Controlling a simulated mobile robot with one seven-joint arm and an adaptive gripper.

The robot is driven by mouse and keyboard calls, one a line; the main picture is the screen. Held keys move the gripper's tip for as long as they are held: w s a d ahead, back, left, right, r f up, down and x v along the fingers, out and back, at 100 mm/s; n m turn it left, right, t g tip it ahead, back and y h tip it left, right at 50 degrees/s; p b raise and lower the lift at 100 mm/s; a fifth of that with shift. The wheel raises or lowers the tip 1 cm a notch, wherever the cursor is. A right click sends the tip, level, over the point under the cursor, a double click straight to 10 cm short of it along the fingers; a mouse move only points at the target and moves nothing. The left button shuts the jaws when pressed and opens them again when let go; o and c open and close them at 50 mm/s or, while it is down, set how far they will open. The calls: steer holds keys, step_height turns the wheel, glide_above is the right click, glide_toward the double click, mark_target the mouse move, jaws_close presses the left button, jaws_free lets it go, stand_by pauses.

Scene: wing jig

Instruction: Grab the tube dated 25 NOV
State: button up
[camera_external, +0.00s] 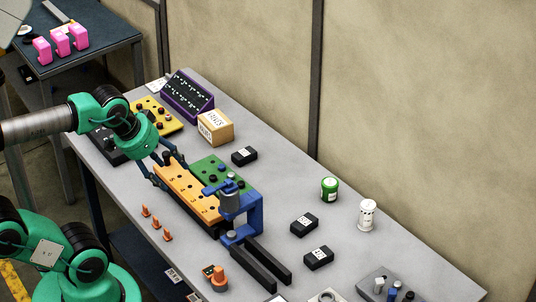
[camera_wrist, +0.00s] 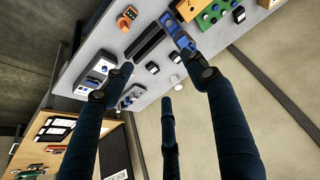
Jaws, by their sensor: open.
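No label reading 25 NOV can be read in either view, so I cannot tell which item is that tube.
The orange block (camera_external: 187,190), green block (camera_external: 213,169) and blue clamp (camera_external: 252,213) stand mid-table. Black boxes (camera_external: 304,225) (camera_external: 319,258) lie right of them. A cardboard box (camera_external: 215,127) and purple rack (camera_external: 187,94) stand behind. Orange cones (camera_external: 156,224) line the front.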

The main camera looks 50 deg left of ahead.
steer(key=shift+w+r, duration=0.1)
steer(key=w+d+r+g+p, duration=0.1)
steer(key=w+r, duration=0.2)
steer(key=w, duration=0.5)
steer(key=w+d+r+p, duration=0.1)
steer(key=w+r, duration=0.3)
steer(key=w, duration=0.4)
steer(key=w+d+f+m+g+p, duration=0.1)
steer(key=w+d, duration=0.1)
steer(key=w, duration=0.7)
steer(key=w+d+f+g+p, duration=0.1)
steer(key=w+d+p, duration=0.1)
steer(key=w, duration=0.7)
steer(key=w+d+f+m+g+p, duration=0.1)
steer(key=w+d+f, duration=0.1)
steer(key=w+f, duration=0.45)
steer(key=w+d+f+p, duration=0.1)
steer(key=w+d+f, duration=0.25)
steer(key=w, duration=0.55)
steer(key=w+d+f+p, duration=0.1)
steer(key=w+d+f, duration=0.1)
steer(key=w+f, duration=0.3)
steer(key=w+d+f+g+p, duration=0.1)
steer(key=w+f, duration=0.5)
steer(key=f, duration=0.7)
steer(key=shift+d+m+g, duration=0.3)
steer(key=shift+d+m, duration=0.1)
steer(key=shift+d, duration=0.35)
